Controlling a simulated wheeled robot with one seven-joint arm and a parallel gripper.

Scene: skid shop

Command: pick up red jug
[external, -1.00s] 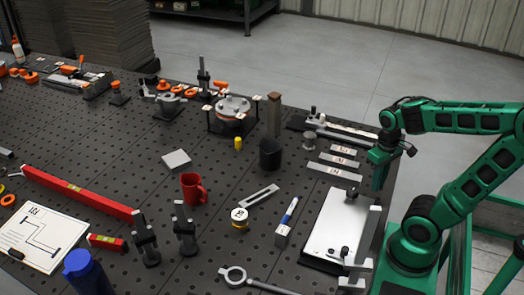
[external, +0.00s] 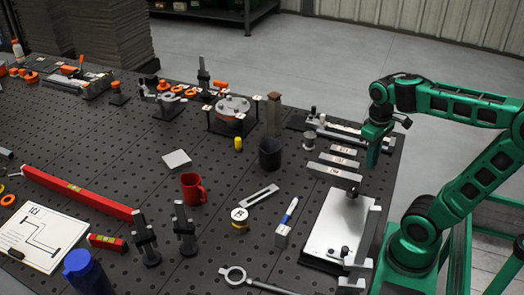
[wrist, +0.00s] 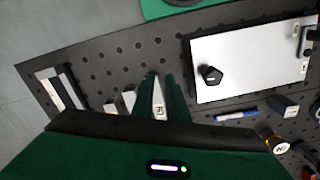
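The red jug (external: 193,188), a small red mug with a handle on its right side, stands upright on the black perforated table in the external view. It is not visible in the wrist view. My gripper (external: 373,163) hangs over the right part of the table, well to the right of the jug and apart from it. In the wrist view the two green fingers of my gripper (wrist: 160,78) stand apart with a gap between them. A pale labelled bar (wrist: 159,100) shows through the gap. Nothing is held.
A dark cup (external: 270,154) stands between my gripper and the jug. A slotted grey bar (external: 259,196), a yellow-and-white tape (external: 239,216) and a blue marker (external: 289,210) lie nearby. Dark clamps (external: 184,232) stand just below the jug. A white plate (external: 338,225) lies near my base.

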